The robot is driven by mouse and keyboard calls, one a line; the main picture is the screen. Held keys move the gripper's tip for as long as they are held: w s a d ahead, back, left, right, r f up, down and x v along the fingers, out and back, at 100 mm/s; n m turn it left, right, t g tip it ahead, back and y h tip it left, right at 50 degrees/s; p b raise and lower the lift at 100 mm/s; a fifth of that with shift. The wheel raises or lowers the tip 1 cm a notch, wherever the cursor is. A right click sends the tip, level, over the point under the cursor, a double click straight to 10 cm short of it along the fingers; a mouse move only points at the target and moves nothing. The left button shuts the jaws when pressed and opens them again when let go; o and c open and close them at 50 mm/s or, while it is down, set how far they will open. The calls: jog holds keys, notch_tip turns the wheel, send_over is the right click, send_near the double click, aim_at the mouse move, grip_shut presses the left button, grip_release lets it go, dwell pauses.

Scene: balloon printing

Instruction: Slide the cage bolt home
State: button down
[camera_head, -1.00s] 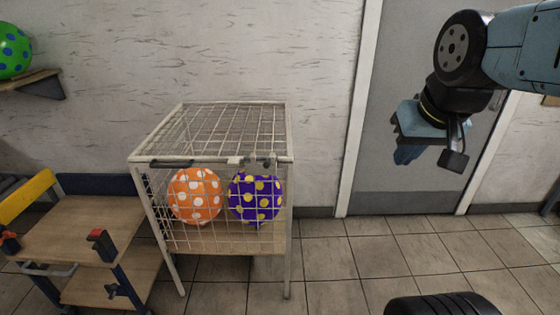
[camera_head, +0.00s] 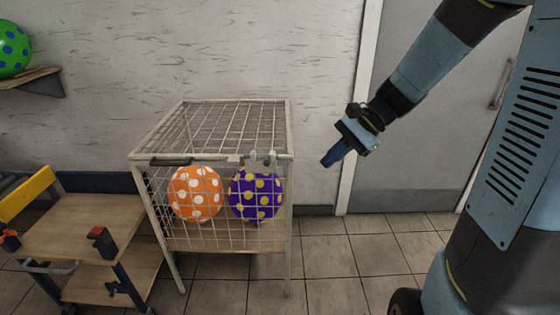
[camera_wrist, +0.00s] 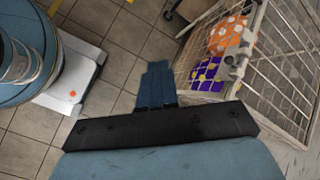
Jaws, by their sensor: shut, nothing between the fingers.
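The white wire cage (camera_head: 215,130) stands on legs against the wall, left of the middle in the head view. Its bolt hardware (camera_head: 262,160) is on the top front rail near the right corner; whether the bolt is in its keeper is too small to tell. Inside are an orange balloon with white dots (camera_head: 195,194) and a purple balloon with yellow dots (camera_head: 255,193). My gripper (camera_head: 329,161) is shut and empty, to the right of the cage and apart from it, pointing down and left. In the wrist view my gripper (camera_wrist: 156,72) is left of the cage (camera_wrist: 270,66).
A wooden-topped cart (camera_head: 75,225) with a yellow bar stands left of the cage. A green balloon (camera_head: 12,48) sits on a wall shelf (camera_head: 35,80). A grey door (camera_head: 405,140) is behind my arm. Tiled floor (camera_head: 325,260) is clear right of the cage.

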jog(key=w+f+m+t+y, duration=0.2)
jog(key=w+f+m+y, duration=0.1)
jog(key=w+f+m, duration=0.2)
jog(key=w+d+f+m+t+y, duration=0.1)
jog(key=w+f+m+y, duration=0.3)
jog(key=w, duration=0.6)
jog(key=shift+d+f+m+t, duration=0.25)
jog(key=shift+f+m+t, duration=0.35)
jog(key=shift+m, duration=0.5)
jog(key=x, duration=1.4)
jog(key=shift+s, duration=0.1)
